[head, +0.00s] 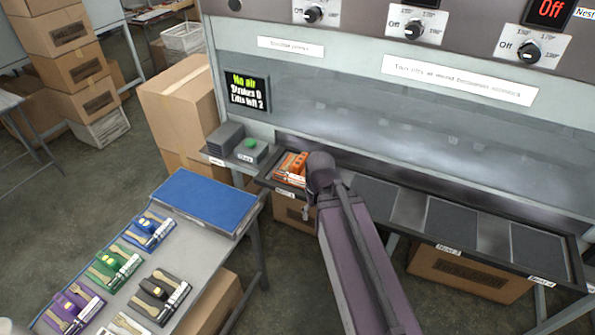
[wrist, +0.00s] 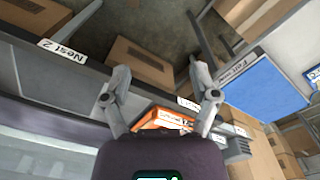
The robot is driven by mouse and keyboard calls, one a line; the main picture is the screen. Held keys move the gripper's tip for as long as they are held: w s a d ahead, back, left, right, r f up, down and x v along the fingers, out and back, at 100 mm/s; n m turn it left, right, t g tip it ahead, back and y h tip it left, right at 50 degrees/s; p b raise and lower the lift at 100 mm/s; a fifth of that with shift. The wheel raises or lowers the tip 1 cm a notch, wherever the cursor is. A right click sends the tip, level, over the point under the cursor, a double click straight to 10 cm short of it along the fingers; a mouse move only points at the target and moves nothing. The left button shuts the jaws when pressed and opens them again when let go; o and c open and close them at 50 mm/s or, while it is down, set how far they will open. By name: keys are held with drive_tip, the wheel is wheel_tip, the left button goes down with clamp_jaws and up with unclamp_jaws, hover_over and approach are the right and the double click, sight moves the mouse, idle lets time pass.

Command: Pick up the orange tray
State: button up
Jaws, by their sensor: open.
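The orange tray (head: 291,168) lies at the left end of the dark shelf along the front of the press. It holds or carries small items that I cannot make out. My arm's end is just right of it in the head view, and my gripper (head: 307,205) is partly hidden by my own arm there. In the wrist view my gripper (wrist: 158,68) is open with nothing between its fingers. The orange tray (wrist: 160,118) shows there low between the finger bases, partly covered by the gripper body. I see no contact with it.
The press shelf (head: 410,207) continues right with dark nest plates. Left of the tray, a small side shelf holds grey blocks and a green button (head: 249,144). Cardboard boxes (head: 180,100) stand behind.

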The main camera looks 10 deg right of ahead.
sight(298, 163)
drive_tip(key=w+r+m+p, duration=0.3)
drive_tip(key=w, duration=1.1)
drive_tip(key=w+r+m+p, duration=0.4)
drive_tip(key=w, duration=1.1)
drive_tip(key=shift+d+r, duration=0.2)
drive_tip(key=shift+f, duration=0.15)
wheel_tip(298, 163, down, 8)
drive_tip(key=b, duration=0.8)
drive_tip(key=shift+f, duration=0.15)
drive_tip(key=shift+f, duration=0.15)
drive_tip(key=shift+s+a+f+b, duration=0.1)
drive_tip(key=shift+f+b, duration=2.35)
drive_tip(key=shift+b, duration=0.3)
clamp_jaws()
